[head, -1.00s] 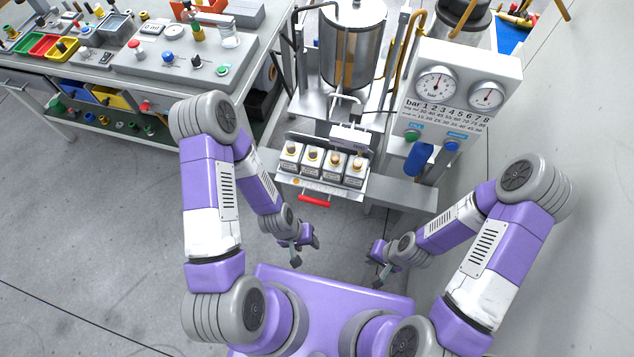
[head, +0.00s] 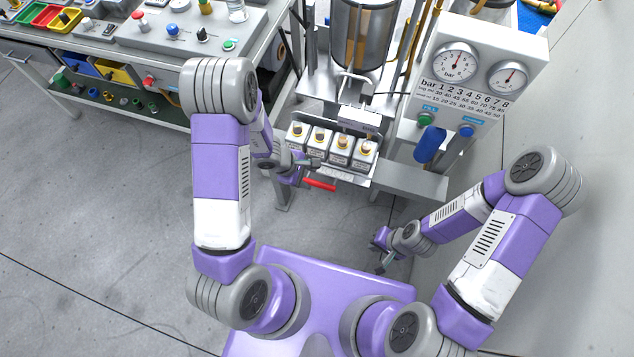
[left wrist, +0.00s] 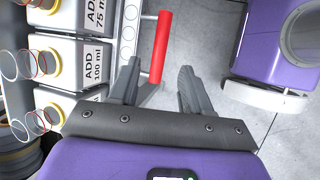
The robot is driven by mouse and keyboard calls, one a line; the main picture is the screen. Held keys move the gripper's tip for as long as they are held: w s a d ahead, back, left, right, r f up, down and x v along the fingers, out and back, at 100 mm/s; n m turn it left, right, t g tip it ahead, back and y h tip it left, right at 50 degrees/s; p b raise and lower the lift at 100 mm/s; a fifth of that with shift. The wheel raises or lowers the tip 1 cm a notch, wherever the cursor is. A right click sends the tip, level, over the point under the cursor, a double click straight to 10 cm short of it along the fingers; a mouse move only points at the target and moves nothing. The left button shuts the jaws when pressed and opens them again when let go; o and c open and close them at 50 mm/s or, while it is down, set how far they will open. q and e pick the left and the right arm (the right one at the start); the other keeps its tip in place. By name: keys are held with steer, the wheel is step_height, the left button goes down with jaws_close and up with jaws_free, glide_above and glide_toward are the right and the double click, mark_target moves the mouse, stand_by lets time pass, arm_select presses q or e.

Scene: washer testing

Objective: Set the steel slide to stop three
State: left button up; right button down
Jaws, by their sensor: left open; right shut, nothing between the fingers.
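In the left wrist view, the slide's holed steel plate (left wrist: 129,30) lies beside the red handle (left wrist: 161,45). My left gripper (head: 312,170) is open at the left end of the handle. In the left wrist view its fingertips (left wrist: 158,82) appear on either side of the handle's near end; I cannot tell the depth between them. My right gripper (head: 380,264) is shut and empty, low above the floor. The slide's stop marks are not readable.
A gauge panel (head: 475,75) with a numbered scale and a blue cylinder (head: 430,145) is at the right. A workbench (head: 130,60) is at the left. The floor in front is clear.

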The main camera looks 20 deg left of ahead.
mark_target(319, 184)
arm_select(q)
steer(key=b+x, duration=0.2)
steer(key=x, duration=0.5)
steer(key=shift+d+f, duration=0.1)
jaws_close()
